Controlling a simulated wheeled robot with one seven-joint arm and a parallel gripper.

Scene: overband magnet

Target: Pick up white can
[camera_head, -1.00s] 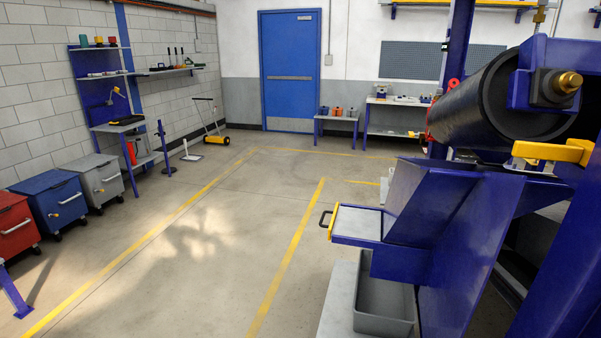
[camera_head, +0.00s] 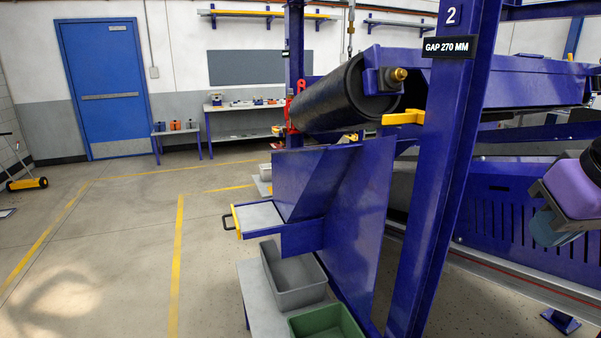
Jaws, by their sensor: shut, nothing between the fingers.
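I cannot make out a white can in this view. Small items stand on the far benches, but they are too small to tell apart. A grey bin (camera_head: 292,278) stands below a blue chute (camera_head: 335,190), and a green bin (camera_head: 326,322) stands in front of it. No can shows in the visible part of either bin. My gripper cannot be made out. A purple and grey part with a teal rounded end (camera_head: 575,200) juts in at the right edge, and I cannot tell what it is.
A blue post (camera_head: 440,170) with a "GAP 270 MM" sign stands close in front. A black roller (camera_head: 335,100) is behind it. A tray with a yellow edge (camera_head: 256,218) juts out left of the chute.

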